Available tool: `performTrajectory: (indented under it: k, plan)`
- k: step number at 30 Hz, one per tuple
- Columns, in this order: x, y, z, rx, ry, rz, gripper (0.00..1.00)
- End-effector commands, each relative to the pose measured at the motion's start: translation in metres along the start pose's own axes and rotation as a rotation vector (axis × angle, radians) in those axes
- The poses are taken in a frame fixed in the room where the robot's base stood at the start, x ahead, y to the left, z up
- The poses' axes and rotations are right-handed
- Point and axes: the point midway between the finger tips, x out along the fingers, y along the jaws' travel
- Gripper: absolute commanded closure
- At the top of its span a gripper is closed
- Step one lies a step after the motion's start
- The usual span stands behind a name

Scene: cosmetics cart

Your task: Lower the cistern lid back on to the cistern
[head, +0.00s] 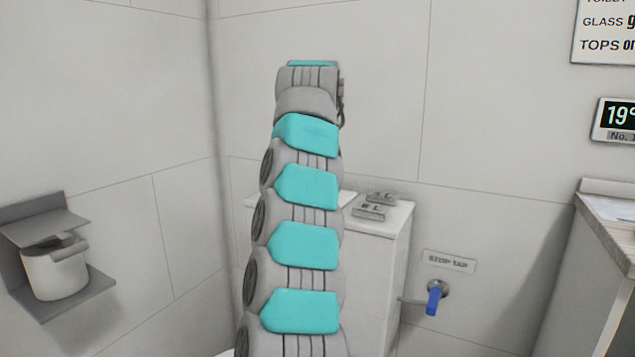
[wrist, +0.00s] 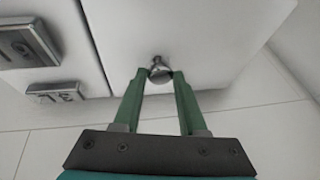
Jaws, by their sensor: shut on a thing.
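In the wrist view my gripper (wrist: 159,76) has its two green fingers closed around a small round metal knob on the white cistern lid (wrist: 215,40). The lid fills the upper middle and right of that view. A seam or edge separates it from the white top that carries the flush buttons. The white cistern (head: 375,275) stands in the corner in the head view, partly behind my arm. My arm hides the gripper and most of the lid there. I cannot tell how high the lid sits over the cistern.
Two grey metal flush buttons (head: 370,212) sit on the cistern top, right of my arm. A blue stop tap (head: 434,299) is on the wall at right. A shelf with a white pot (head: 55,270) is at left, a counter (head: 610,230) at far right.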

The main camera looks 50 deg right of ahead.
Motion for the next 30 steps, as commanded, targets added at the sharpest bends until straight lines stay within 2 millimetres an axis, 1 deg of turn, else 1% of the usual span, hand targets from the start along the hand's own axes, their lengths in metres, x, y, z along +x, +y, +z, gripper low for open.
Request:
performTrajectory:
  k: [3,4,12,13,20,23,26,30]
  plan:
    - [-0.001,0.000,0.000,0.000,0.002,-0.001,1.00]
    - [-0.001,0.000,0.000,0.000,0.002,-0.001,0.57]
    - [0.000,0.000,0.000,-0.001,0.000,0.000,0.26]
    - [0.000,0.000,0.000,-0.001,0.000,0.000,0.24]
    - [0.001,0.000,0.000,0.000,-0.001,0.001,0.24]
    - [-0.003,0.000,0.000,0.000,0.000,0.001,0.24]
    - [-0.011,0.000,-0.001,0.000,0.001,0.000,0.24]
    - [-0.030,-0.001,-0.002,0.000,0.003,0.000,0.24]
